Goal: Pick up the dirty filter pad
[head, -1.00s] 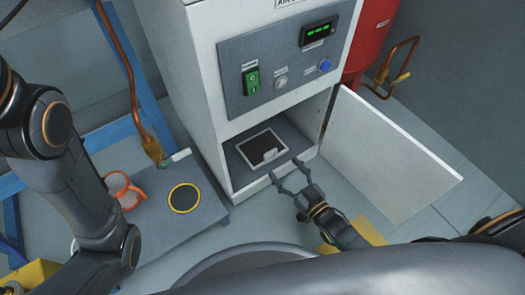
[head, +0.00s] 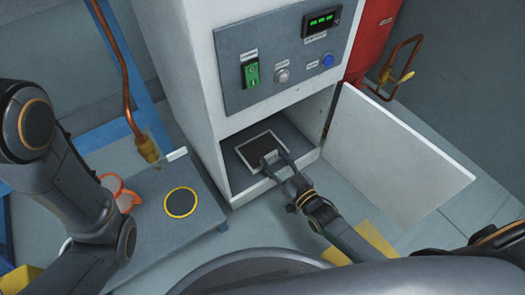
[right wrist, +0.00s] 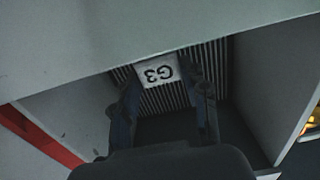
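The filter pad (head: 257,148), dark with a pale frame, lies flat in the open lower bay of the white cabinet. In the right wrist view its dark ribbed face (right wrist: 213,62) shows, with a white tab marked G3 (right wrist: 156,73) at its near edge. My right gripper (head: 276,161) reaches into the bay at the tab. In the right wrist view its two fingers (right wrist: 162,80) are apart, one on each side of the tab; I cannot tell whether they touch it. My left gripper is out of view; only my left arm shows.
The open cabinet door (head: 395,155) stands right of my right arm. A grey low platform (head: 160,235) at left bears a black disc with a yellow ring (head: 181,202). An orange-and-clear item (head: 122,193) and a copper pipe (head: 125,75) are near it. A red tank (head: 373,40) stands behind.

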